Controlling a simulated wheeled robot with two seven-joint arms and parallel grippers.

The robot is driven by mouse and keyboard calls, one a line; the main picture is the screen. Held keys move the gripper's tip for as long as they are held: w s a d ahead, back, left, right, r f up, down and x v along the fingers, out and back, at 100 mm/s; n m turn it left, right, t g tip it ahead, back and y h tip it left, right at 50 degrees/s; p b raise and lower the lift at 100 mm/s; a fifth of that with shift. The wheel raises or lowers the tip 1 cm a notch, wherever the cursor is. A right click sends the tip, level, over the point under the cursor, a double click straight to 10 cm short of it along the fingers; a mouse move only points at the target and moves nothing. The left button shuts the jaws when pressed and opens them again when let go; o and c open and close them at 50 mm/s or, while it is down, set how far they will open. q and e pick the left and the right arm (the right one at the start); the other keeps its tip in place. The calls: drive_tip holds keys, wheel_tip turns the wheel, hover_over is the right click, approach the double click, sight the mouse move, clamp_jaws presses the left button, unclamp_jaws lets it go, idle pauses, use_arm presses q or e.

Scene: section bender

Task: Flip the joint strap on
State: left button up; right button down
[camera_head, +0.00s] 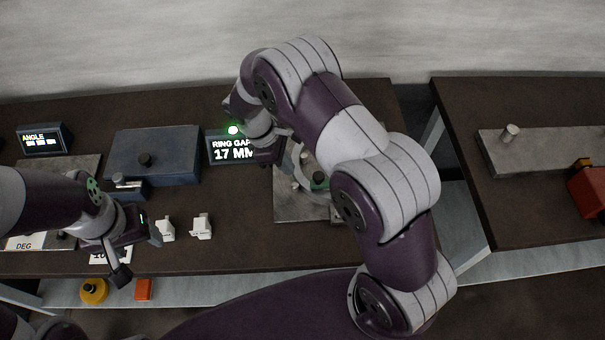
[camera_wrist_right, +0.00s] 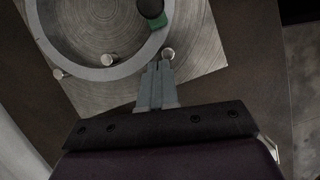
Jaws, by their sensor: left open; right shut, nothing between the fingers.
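A pale metal ring (camera_wrist_right: 100,70) lies on a square metal plate (camera_wrist_right: 195,60) in the right wrist view, and the ring (camera_head: 297,160) is partly hidden by my right arm in the head view. A green piece with a dark round top (camera_wrist_right: 155,15) sits at the ring's inner edge; I cannot tell whether it is the joint strap. Contact with the pin is unclear. My left gripper (camera_head: 138,255) is open and empty near the bench's front edge.
A display (camera_head: 231,148) reads "RING GAP 17 MM", with a lit green lamp (camera_head: 233,130) above. A blue block (camera_head: 155,155), an angle display (camera_head: 45,139) and two small white pieces (camera_head: 201,226) stand on the bench. A second bench (camera_head: 500,210) stands at right beyond a gap.

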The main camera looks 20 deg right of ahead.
sight(316, 172)
drive_tip(key=s+d+p, duration=0.2)
drive_tip(key=d, duration=0.1)
drive_tip(key=shift+s+d+r, duration=0.1)
drive_tip(key=shift+d, duration=0.2)
drive_tip(key=shift+s+d+p, duration=0.2)
drive_tip(key=shift+d, duration=0.4)
drive_tip(key=shift+s+d+p, duration=0.15)
drive_tip(key=shift+d, duration=0.4)
drive_tip(key=shift+s+d, duration=0.1)
drive_tip(key=shift+d, duration=0.35)
